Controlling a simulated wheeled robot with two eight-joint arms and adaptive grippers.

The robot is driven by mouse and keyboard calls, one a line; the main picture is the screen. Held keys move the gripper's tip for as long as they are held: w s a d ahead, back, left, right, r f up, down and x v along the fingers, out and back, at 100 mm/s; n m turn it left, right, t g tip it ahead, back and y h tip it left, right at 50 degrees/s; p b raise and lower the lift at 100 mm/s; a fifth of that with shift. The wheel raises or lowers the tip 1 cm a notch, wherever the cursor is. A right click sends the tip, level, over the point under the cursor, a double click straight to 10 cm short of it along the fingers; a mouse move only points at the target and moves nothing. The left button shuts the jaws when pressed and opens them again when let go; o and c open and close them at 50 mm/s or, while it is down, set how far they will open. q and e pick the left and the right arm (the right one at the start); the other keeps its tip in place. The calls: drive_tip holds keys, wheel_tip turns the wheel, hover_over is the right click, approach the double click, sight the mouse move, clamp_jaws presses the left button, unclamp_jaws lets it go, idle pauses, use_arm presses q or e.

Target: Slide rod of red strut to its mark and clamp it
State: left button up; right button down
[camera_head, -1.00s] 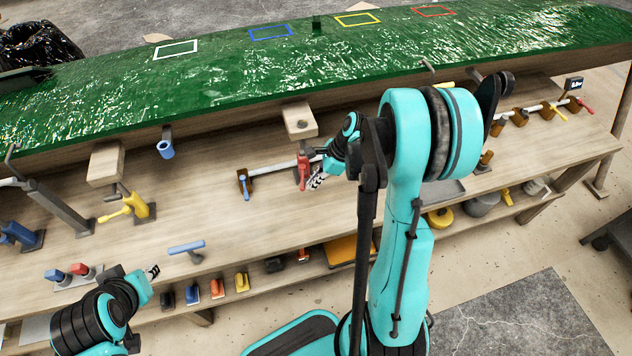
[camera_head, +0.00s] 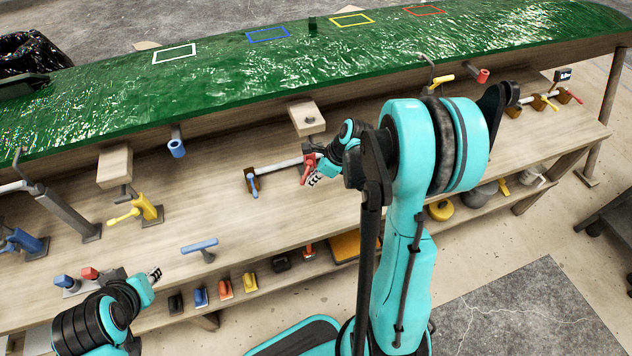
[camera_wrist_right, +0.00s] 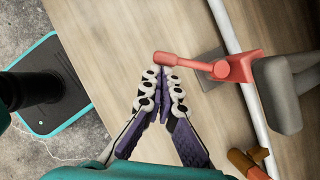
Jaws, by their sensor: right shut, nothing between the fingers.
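The red strut's clamp (camera_head: 308,168) stands at a white rail on the bench, below a wooden pad (camera_head: 306,118) at the hull's edge. In the right wrist view the red clamp (camera_wrist_right: 232,69) has its red handle (camera_wrist_right: 185,60) pointing left, and a grey rod (camera_wrist_right: 280,95) shows to its right. My right gripper (camera_head: 315,180) is beside the clamp. In the wrist view its fingertips (camera_wrist_right: 164,78) are together and empty, just below the handle's knob. I cannot tell whether they touch it. My left gripper (camera_head: 155,274) hangs at the bench's front left, away from the strut.
The green hull (camera_head: 330,55) lies along the back. A yellow strut (camera_head: 148,210) and blue strut (camera_head: 25,242) stand left. A brown bracket with a blue handle (camera_head: 252,182) sits left of the red clamp. The bench (camera_head: 225,215) between is mostly clear.

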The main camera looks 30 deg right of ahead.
drive_tip(key=a+m, duration=0.1)
drive_tip(key=w+a+m+h, duration=0.1)
drive_tip(key=m, duration=0.1)
drive_tip(key=shift+w+t, duration=0.1)
drive_tip(key=shift+t, duration=0.3)
drive_tip(key=shift+w+a+b, duration=0.45)
drive_tip(key=shift+w+a, duration=0.35)
drive_tip(key=shift+w, duration=0.2)
drive_tip(key=shift+w+a, duration=0.1)
